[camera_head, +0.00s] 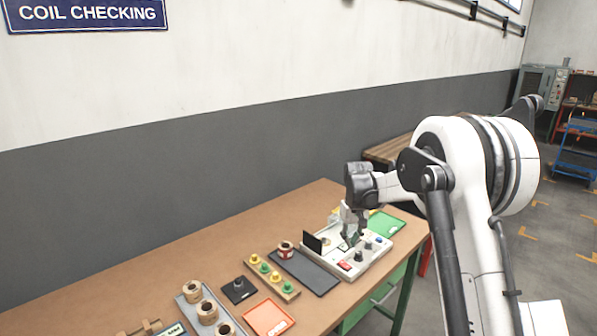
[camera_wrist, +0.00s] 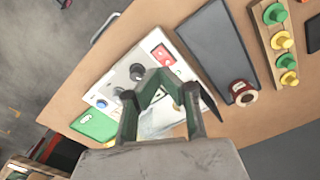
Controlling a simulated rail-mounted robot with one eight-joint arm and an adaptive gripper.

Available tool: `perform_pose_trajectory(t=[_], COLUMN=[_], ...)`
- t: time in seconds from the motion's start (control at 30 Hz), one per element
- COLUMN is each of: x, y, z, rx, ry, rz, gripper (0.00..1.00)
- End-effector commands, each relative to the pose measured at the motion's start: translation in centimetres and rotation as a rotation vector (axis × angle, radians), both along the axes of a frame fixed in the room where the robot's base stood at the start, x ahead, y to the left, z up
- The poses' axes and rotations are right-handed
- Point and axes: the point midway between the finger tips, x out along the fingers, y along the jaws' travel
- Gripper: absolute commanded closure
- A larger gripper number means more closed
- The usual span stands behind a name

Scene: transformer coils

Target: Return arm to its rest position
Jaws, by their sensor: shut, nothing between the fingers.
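My gripper (camera_head: 351,238) hangs from my arm above the white test panel (camera_head: 375,262) at the right part of the bench, pointing down. In the wrist view my gripper (camera_wrist: 158,82) shows its dark green fingers in front of the same panel (camera_wrist: 109,83). The gripper is shut and holds nothing. Whether the fingertips touch the panel cannot be told.
The wooden bench (camera_head: 140,268) also bears a dark grey tray (camera_head: 304,272) beside a red-ended coil (camera_head: 286,249), a board of yellow and green pegs (camera_head: 271,273), a grey tray of coils (camera_head: 190,297), a red tray (camera_head: 269,318) and a green tray (camera_head: 388,224). A wall stands behind.

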Motion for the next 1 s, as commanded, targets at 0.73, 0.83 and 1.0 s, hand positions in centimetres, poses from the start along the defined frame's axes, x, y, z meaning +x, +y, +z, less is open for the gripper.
perform_pose_trajectory(t=[0.73, 0.83, 1.0], x=[-15.2, -17.7, -21.9], y=[0.0, 0.0, 0.0], z=[16.1, 17.3, 18.8], rx=[0.009, 0.012, 0.017], ry=[-0.225, -0.255, -0.307], rz=[-0.068, -0.077, -0.093], gripper=[1.0, 1.0, 1.0])
